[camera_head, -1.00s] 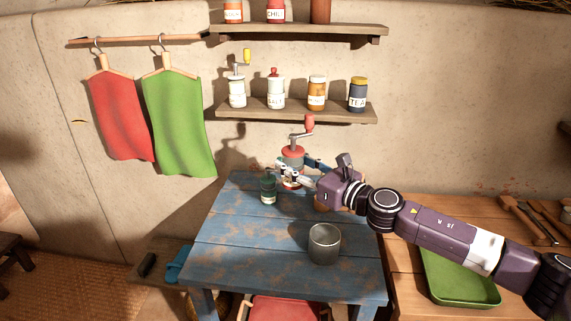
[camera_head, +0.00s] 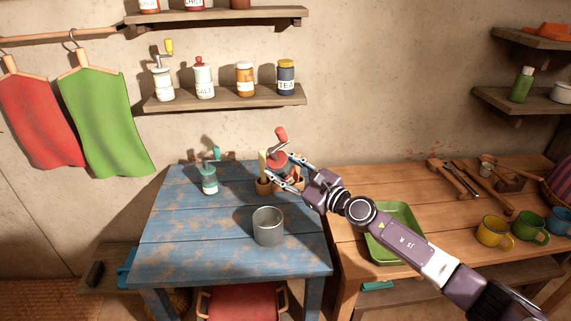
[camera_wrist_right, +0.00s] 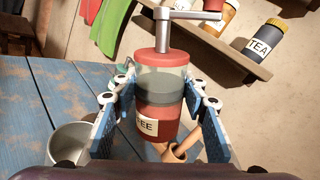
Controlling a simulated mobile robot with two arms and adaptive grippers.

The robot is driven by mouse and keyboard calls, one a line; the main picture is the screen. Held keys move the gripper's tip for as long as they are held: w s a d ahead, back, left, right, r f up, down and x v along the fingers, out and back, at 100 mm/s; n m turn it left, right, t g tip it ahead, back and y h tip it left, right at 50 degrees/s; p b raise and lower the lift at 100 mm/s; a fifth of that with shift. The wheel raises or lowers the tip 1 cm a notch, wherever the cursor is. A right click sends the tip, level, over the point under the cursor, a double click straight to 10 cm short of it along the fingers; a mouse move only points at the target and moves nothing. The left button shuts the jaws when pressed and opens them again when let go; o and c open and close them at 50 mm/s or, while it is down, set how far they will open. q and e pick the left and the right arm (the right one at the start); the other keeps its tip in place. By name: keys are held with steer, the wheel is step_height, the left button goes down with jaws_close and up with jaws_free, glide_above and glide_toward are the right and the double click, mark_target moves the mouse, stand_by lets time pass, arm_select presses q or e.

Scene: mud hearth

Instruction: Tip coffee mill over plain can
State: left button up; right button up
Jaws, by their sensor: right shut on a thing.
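The coffee mill (camera_head: 281,164) is red with a clear band, a metal crank and a red knob. My right gripper (camera_head: 287,174) is shut on it and holds it tilted above the back right of the blue table. In the right wrist view the mill (camera_wrist_right: 160,90) stands between both finger pads, its label partly showing "EE". The plain can (camera_head: 268,228) is grey, open and upright on the blue table, in front of and a little left of the mill. The can also shows at the lower left of the wrist view (camera_wrist_right: 72,145). My left gripper is not in view.
A wooden counter at right holds a green tray (camera_head: 394,230) and several mugs. A shelf with jars (camera_head: 225,97) hangs behind.

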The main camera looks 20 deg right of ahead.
steer(key=shift+s+a+f+n, duration=0.15)
steer(key=shift+a+f+n, duration=0.2)
steer(key=shift+n, duration=0.65)
steer(key=shift+s+a+f+n+p, duration=0.2)
steer(key=shift+a+n, duration=0.15)
steer(key=shift+n, duration=0.25)
steer(key=shift+s+a+f+n+p, duration=0.15)
steer(key=shift+a+n, duration=0.2)
steer(key=shift+n, duration=0.25)
steer(key=s+a+f+n+p, duration=0.1)
steer(key=a+f+n+p, duration=0.2)
steer(key=n, duration=0.8)
steer(key=shift+s+a+f+p, duration=0.25)
steer(key=shift+s+a+p, duration=0.2)
steer(key=shift+a, duration=0.35)
